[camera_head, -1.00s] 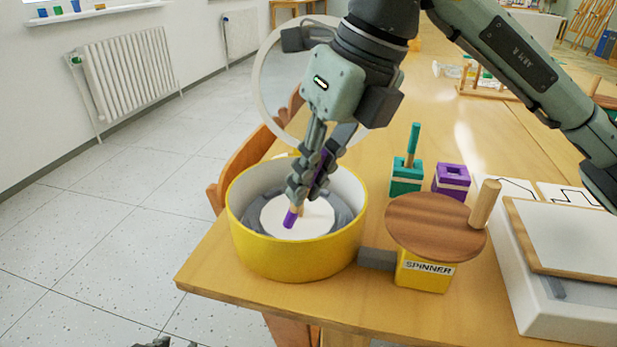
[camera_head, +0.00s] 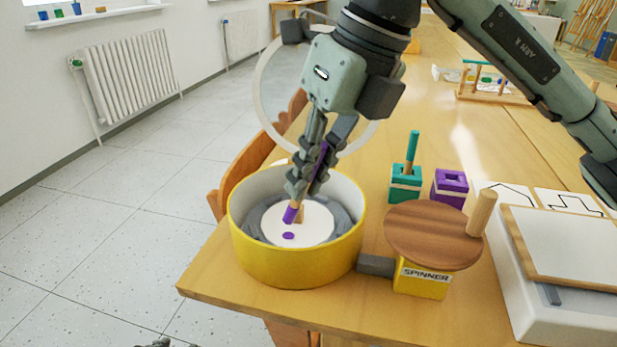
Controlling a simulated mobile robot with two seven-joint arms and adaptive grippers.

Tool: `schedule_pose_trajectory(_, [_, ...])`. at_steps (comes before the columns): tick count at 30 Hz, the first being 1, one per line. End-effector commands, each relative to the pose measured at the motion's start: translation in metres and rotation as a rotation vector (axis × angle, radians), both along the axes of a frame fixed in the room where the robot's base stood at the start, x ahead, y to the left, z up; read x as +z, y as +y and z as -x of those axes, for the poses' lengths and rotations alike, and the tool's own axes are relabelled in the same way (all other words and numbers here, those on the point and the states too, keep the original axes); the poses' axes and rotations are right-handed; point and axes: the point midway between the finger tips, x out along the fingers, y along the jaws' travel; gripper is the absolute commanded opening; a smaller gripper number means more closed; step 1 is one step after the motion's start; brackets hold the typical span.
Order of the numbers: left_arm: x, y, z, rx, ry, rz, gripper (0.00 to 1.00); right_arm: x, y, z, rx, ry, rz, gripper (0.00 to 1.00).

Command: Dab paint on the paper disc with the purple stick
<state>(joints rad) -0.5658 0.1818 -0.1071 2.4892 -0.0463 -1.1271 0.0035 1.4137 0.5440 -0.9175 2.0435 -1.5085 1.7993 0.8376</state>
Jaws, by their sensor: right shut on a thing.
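The yellow spinner bowl (camera_head: 300,265) stands at the table's near left corner. The white paper disc (camera_head: 312,234) lies inside it, with one purple dab (camera_head: 288,236) on its near left part. My right gripper (camera_head: 301,190) is shut on the purple stick (camera_head: 291,213), which tilts down over the disc. Its purple tip is a little above and apart from the dab. The fingers hide part of the stick. The purple paint pot (camera_head: 449,188) stands empty of a stick, beside the teal pot (camera_head: 405,186) with a teal stick. My left gripper does not show.
The spinner's wooden crank wheel (camera_head: 433,236) with an upright handle sits right of the bowl. A white box with a framed board (camera_head: 570,247) stands further right. A chair (camera_head: 243,180) is behind the bowl, and a rack (camera_head: 492,85) is far back.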

Motion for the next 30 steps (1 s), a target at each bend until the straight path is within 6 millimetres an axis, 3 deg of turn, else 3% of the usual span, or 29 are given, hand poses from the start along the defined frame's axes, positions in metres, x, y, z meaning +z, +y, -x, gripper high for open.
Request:
schedule_pose_trajectory(24, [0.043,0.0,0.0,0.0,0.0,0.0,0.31,0.069,0.0,0.0,0.0,0.001,-0.001,0.0])
schedule_pose_trajectory(30, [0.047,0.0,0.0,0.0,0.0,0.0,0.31,0.076,0.0,0.0,0.0,0.0,0.0,0.0])
